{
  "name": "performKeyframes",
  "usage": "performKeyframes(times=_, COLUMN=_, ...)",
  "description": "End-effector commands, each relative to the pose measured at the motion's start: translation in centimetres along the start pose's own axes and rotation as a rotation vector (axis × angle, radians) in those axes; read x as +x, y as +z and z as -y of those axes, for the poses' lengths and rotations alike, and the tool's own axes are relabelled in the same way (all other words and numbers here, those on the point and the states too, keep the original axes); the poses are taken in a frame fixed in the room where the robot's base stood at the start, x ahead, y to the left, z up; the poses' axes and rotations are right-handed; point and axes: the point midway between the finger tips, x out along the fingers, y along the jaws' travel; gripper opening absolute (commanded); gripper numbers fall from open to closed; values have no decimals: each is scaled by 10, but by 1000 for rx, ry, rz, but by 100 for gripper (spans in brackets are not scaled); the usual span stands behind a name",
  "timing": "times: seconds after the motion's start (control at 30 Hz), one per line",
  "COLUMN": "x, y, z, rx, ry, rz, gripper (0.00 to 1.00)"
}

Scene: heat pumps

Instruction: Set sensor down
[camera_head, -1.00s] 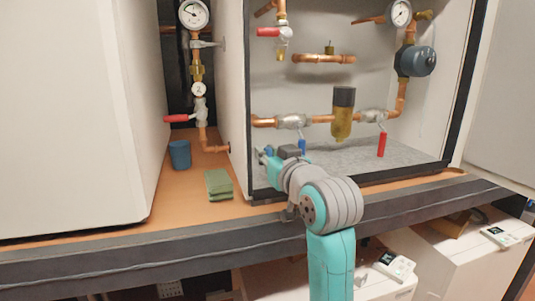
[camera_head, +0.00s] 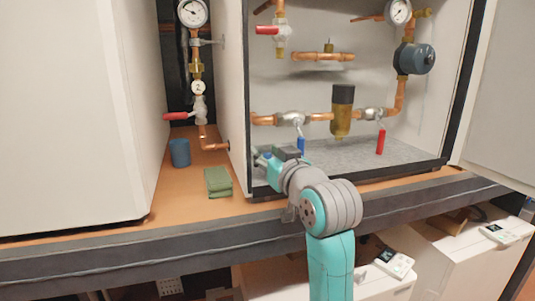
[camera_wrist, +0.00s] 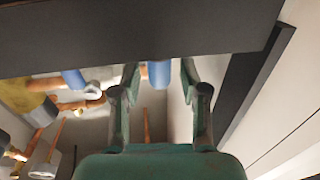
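My gripper (camera_wrist: 160,70) reaches over the lower front edge of the open cabinet, near its left side wall. Its two fingers lean inward around a small blue part (camera_wrist: 158,74), which I take for the sensor. A bit of blue also shows at the gripper's tip in the head view (camera_head: 267,156). The cabinet floor (camera_head: 370,153) is grey and speckled.
Copper pipes, a brass-and-black filter (camera_head: 341,115), a blue valve lever (camera_head: 301,145) and a red lever (camera_head: 381,142) are inside the cabinet. On the orange bench left of it stand a blue cup (camera_head: 180,153) and a green pad (camera_head: 218,182). Bare bench surrounds them.

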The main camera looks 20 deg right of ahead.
Motion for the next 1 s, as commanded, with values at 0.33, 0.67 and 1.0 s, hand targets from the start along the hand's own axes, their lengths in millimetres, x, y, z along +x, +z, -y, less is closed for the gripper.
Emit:
performKeyframes(times=0.33, x=4, y=0, z=-1, rx=3, ry=0, rz=23, gripper=44)
performKeyframes(times=0.67, x=-59, y=-7, z=-1, rx=2, ry=1, rz=11, gripper=44)
performKeyframes(times=1.0, x=-110, y=-9, z=0, rx=1, ry=1, rz=10, gripper=44)
